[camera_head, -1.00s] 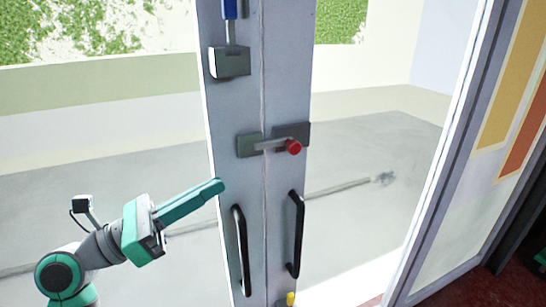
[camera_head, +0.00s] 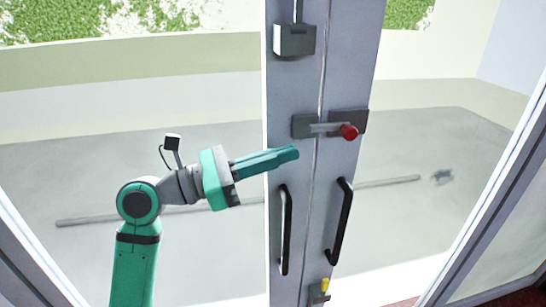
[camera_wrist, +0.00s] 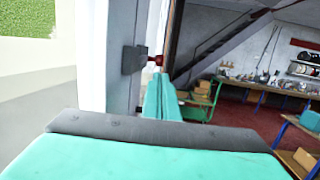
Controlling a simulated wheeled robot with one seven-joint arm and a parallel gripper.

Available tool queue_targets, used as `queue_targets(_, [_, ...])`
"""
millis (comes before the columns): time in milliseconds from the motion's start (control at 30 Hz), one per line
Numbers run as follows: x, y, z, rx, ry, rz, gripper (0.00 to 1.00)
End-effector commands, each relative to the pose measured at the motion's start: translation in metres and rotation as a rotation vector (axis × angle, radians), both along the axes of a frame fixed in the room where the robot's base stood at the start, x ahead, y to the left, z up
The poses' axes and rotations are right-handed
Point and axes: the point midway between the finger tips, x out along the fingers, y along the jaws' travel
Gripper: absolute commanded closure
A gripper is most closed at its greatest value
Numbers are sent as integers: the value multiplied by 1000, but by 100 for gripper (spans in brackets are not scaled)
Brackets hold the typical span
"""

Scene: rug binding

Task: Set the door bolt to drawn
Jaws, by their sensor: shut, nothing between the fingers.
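The door bolt is a grey bar with a red knob (camera_head: 348,131) across the seam between two grey door leaves, with a dark plate on each leaf. The bar spans both plates, and the knob is at its right end. In the wrist view the red knob (camera_wrist: 157,60) shows just beyond my fingertips, beside a dark block. My gripper (camera_head: 296,152) is shut and empty, its green fingers pointing right, below and left of the bolt. It looks apart from the knob. It also shows in the wrist view (camera_wrist: 160,82).
Two black handles (camera_head: 285,230) hang below the bolt, one on each leaf. A grey box with a rod (camera_head: 294,40) is above on the left leaf, and a yellow-topped fitting (camera_head: 324,286) is low. Glass panes flank the leaves. Workbenches (camera_wrist: 260,92) stand far off in the wrist view.

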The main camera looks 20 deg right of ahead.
Motion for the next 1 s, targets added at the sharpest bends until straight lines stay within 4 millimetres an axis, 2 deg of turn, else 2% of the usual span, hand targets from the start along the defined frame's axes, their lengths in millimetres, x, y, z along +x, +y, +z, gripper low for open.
queue_targets(33, [-2,-11,2,1,-2,-4,100])
queue_targets(300, [-8,-59,9,0,-1,-4,100])
queue_targets(500, [-10,-85,13,1,1,-2,100])
queue_targets(700, [-11,-95,15,-1,0,1,100])
queue_targets(1000, [-11,-96,15,0,1,1,100])
